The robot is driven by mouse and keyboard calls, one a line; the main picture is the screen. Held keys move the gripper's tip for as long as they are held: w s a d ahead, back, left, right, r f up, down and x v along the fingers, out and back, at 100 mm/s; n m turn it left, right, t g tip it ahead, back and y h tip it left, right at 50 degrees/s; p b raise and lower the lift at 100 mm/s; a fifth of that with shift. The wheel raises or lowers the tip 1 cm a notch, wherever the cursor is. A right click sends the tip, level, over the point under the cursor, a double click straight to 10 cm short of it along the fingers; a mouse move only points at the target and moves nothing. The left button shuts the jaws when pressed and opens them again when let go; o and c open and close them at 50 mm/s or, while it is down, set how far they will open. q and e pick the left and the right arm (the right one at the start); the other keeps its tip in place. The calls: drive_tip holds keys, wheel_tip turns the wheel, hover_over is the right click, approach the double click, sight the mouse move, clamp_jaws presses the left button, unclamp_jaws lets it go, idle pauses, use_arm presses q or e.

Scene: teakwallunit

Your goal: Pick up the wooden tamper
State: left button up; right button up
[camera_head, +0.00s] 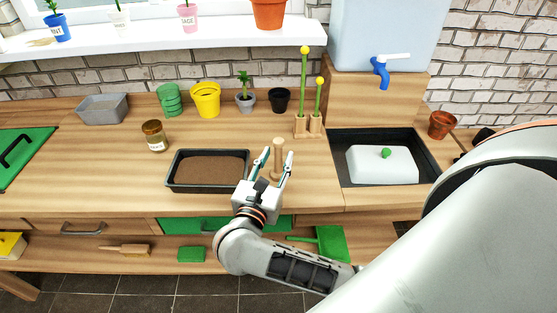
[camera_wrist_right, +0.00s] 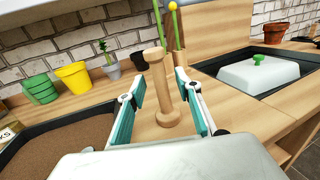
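The wooden tamper (camera_head: 278,155) stands upright on the bench, just right of the soil tray. It looks like a pale wooden spool with a narrow shaft and wider ends. In the right wrist view the tamper (camera_wrist_right: 159,86) stands between and beyond my fingers. My right gripper (camera_head: 275,165) is open, with its fingers on either side of the tamper; in the wrist view the right gripper (camera_wrist_right: 160,100) shows gaps between both fingers and the shaft. My left gripper is not in view.
A black tray of soil (camera_head: 168,184) lies left of the tamper. Green stakes in wooden blocks (camera_head: 301,126) stand behind it. A dark sink with a white lidded box (camera_head: 382,166) is to the right. Pots, including a yellow one (camera_head: 205,100), and a jar (camera_head: 154,136) stand further left.

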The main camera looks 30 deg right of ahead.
drive_tip(key=shift+x, duration=1.05)
clamp_jaws()
